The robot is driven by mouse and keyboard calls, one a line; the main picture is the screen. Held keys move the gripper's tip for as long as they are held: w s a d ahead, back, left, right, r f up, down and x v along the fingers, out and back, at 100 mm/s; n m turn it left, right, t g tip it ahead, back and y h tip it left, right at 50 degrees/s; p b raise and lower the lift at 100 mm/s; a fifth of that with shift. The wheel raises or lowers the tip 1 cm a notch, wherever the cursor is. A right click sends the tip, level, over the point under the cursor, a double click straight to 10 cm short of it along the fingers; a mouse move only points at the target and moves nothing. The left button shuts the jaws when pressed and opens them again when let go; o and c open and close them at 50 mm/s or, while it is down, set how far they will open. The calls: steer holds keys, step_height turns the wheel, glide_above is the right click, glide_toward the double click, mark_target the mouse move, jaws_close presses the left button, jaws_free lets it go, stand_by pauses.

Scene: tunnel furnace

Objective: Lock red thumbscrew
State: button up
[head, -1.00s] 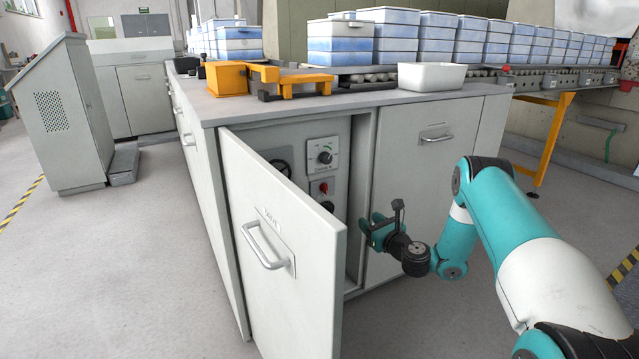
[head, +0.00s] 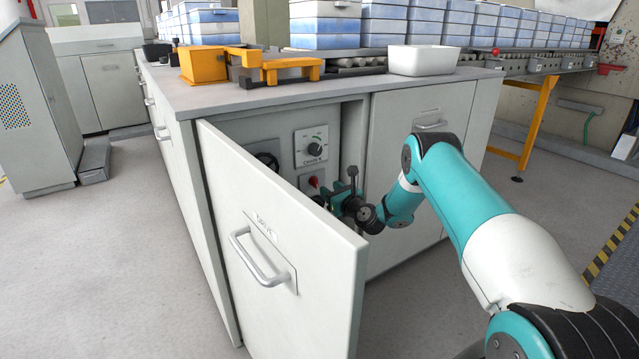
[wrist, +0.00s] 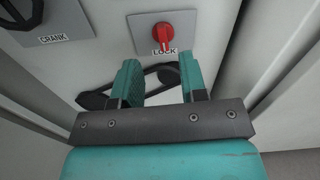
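The red thumbscrew (wrist: 162,36) sits on a panel above the label LOCK in the wrist view. In the head view the red thumbscrew (head: 314,182) shows inside the cabinet, below a dial. My gripper (wrist: 160,78) is open, with its two teal fingers apart and below the thumbscrew in the wrist view. Nothing is between the fingers except the view of a black handle-like part behind them. In the head view my gripper (head: 328,200) reaches into the cabinet opening and is partly hidden by the open door.
The open cabinet door (head: 300,245) stands left of my arm. A dial (head: 315,147) is above the thumbscrew. A black knob (head: 268,160) and the CRANK label (wrist: 66,39) are to its left. The cabinet side wall is close at right.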

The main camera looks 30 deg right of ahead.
mark_target(317, 179)
steer(key=w+b, duration=0.1)
steer(key=w, duration=0.5)
steer(key=shift+w+a+f+b, duration=0.15)
steer(key=shift+w+b, duration=0.15)
steer(key=shift+b, duration=0.05)
steer(key=shift+w, duration=0.75)
jaws_close()
